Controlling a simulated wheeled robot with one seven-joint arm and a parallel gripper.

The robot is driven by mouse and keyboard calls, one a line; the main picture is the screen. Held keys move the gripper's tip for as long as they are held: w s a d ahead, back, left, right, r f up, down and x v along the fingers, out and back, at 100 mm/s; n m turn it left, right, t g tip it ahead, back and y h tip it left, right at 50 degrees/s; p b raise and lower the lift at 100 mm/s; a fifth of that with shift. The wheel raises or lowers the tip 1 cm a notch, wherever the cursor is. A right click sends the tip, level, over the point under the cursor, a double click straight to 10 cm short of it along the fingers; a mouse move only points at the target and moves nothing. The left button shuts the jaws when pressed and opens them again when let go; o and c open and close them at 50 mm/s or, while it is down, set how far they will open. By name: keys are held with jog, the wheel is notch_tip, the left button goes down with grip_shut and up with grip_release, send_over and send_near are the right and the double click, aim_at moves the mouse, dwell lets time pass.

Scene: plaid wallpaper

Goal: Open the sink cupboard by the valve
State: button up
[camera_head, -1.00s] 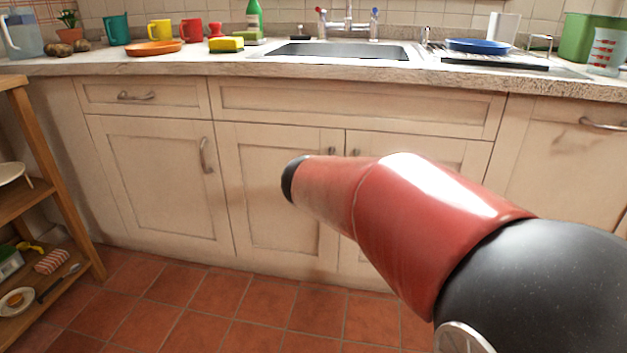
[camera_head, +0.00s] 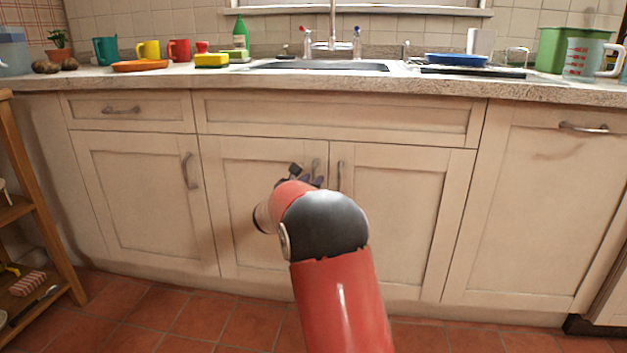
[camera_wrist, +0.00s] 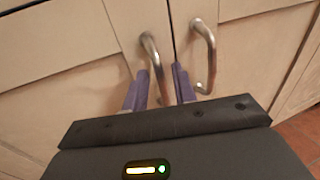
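The sink cupboard is below the sink, with a left door (camera_head: 236,235) and a right door (camera_head: 398,215). Both look closed. The left door's metal handle (camera_head: 316,167) and the right door's handle (camera_head: 340,176) stand side by side at the middle seam. My gripper (camera_head: 305,180) is at the left door's handle, its body partly hidden by my arm. In the wrist view my gripper's purple fingers (camera_wrist: 160,72) are apart, with the left handle (camera_wrist: 151,48) between them. I cannot tell whether they touch it. The right handle (camera_wrist: 209,48) is outside, right of the fingers. No valve is visible.
The counter (camera_head: 270,84) above carries a sink (camera_head: 320,66), mugs, a green bottle (camera_head: 240,34) and a measuring jug (camera_head: 582,60). A wooden shelf (camera_head: 35,200) stands at the left. The tiled floor (camera_head: 235,320) before the doors looks clear.

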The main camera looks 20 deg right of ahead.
jog(key=shift+x, duration=0.95)
jog(key=shift+c, duration=0.5)
grip_shut()
